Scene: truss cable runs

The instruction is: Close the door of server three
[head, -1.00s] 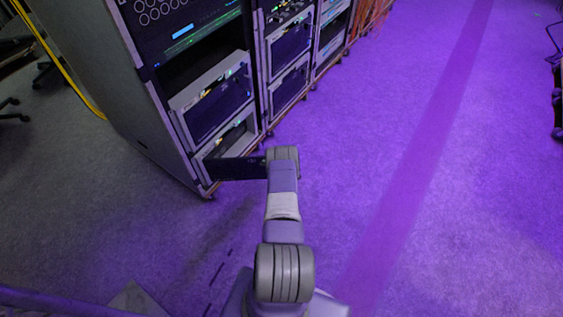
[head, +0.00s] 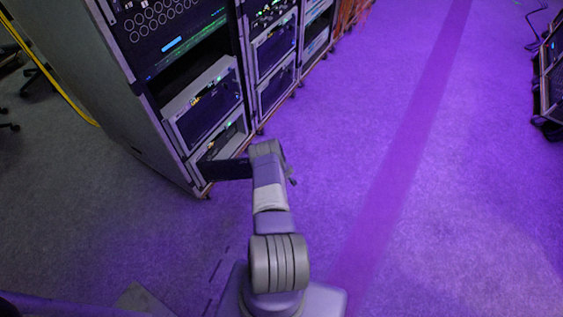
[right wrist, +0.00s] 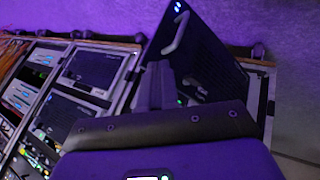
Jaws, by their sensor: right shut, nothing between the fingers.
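The open door (head: 228,169) is a dark panel swung out from the bottom server (head: 222,139) of the nearest rack; I cannot read a server number. In the right wrist view the door (right wrist: 215,75) stands tilted, with a pale handle (right wrist: 176,34) near its upper edge. My right gripper (right wrist: 155,82) is shut and empty, its fingers in front of the door's left part in that view. Whether they touch the door I cannot tell. In the head view my right wrist covers the door's outer end and hides the fingertips. My left gripper is not in view.
The rack's upper server (head: 208,103) has its front closed. More racks (head: 275,60) continue away in a row. A yellow cable (head: 50,75) hangs at the left. Purple carpet (head: 460,220) is clear to the right; dark equipment (head: 550,80) stands at the far right edge.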

